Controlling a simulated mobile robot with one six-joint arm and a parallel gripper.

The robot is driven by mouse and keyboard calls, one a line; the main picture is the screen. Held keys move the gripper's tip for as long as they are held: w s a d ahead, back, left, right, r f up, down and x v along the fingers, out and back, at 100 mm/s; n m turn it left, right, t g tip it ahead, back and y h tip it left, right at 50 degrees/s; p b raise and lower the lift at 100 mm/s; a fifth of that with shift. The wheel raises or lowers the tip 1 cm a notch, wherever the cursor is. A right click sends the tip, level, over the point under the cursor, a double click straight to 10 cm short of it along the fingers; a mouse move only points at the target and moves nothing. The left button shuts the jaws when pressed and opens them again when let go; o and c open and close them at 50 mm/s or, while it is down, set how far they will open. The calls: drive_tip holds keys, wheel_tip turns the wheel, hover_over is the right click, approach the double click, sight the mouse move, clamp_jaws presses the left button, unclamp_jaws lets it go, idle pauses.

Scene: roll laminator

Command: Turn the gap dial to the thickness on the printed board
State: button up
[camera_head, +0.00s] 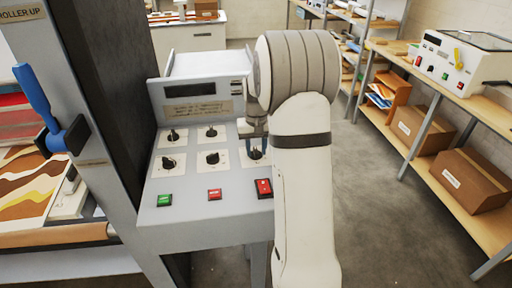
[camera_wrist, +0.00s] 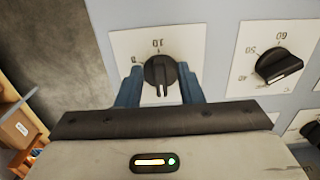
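In the head view this dial (camera_head: 256,154) is partly hidden by my arm. My gripper (camera_wrist: 161,84) has one blue finger on each side of it. The fingertips are close against its edges, but I cannot tell whether they press on it. A tan printed board (camera_head: 198,110) stands above the panel; its text is too small to read.
Several other black dials (camera_head: 172,135) sit on the grey panel. Along its front are a green button (camera_head: 164,200), a red button (camera_head: 215,194) and a red rocker switch (camera_head: 264,188). A blue-handled lever (camera_head: 36,94) is at left. Shelving with cartons (camera_head: 472,180) stands right, beyond clear floor.

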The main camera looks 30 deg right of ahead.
drive_tip(key=shift+c, duration=0.4)
clamp_jaws()
drive_tip(key=shift+m, duration=0.3)
drive_tip(key=m, duration=0.1)
drive_tip(key=m+b, duration=0.1)
drive_tip(key=m, duration=0.3)
drive_tip(key=shift+w+a, duration=0.1)
drive_tip(key=shift+a, duration=0.15)
drive_tip(key=m, duration=0.3)
drive_tip(key=m+b, duration=0.1)
drive_tip(key=m, duration=0.2)
drive_tip(key=shift+w+a, duration=0.1)
drive_tip(key=shift+w, duration=0.1)
idle(0.3)
drive_tip(key=shift+o, duration=0.4)
unclamp_jaws()
